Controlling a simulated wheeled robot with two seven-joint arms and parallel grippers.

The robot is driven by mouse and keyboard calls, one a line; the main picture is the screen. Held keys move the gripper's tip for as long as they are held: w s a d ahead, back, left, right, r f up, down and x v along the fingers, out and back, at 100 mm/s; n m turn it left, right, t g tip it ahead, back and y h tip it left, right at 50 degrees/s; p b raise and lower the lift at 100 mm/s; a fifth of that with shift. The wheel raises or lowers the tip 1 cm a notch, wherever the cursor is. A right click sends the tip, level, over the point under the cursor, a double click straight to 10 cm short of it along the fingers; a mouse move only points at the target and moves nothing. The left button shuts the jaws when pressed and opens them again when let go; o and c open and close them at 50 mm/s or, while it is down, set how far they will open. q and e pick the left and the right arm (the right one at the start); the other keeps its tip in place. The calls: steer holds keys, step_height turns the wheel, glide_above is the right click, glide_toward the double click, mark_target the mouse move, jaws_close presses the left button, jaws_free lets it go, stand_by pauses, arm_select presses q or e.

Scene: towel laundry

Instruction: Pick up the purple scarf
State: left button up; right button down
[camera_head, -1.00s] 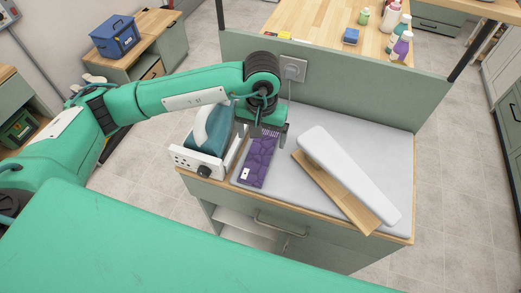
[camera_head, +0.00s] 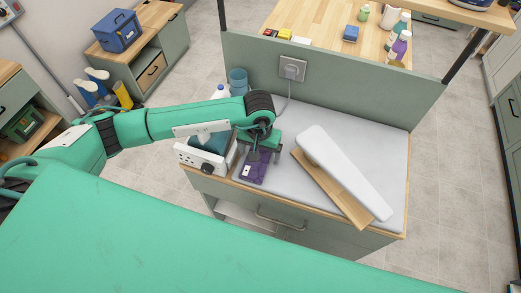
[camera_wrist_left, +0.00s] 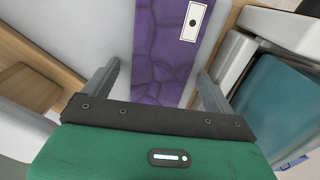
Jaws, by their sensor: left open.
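The purple scarf (camera_head: 252,172), folded into a narrow strip with a white tag, lies on the grey top of the ironing counter. My left gripper (camera_head: 262,157) is over it, pointing down, and hides its far part. In the left wrist view the scarf (camera_wrist_left: 170,50) runs between the two spread fingers of the gripper (camera_wrist_left: 157,73), with one finger on each side and nothing clamped. I cannot tell how high the fingertips are above the counter. My right gripper is not in view.
A teal and white iron station (camera_head: 196,158) stands close left of the scarf. A white sleeve board on a wooden base (camera_head: 342,172) stands to the right. A blue cup (camera_head: 238,80) and a green back panel with a socket (camera_head: 292,67) are behind. The counter's far right is clear.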

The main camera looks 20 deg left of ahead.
arm_select(q)
steer(key=c, duration=1.1)
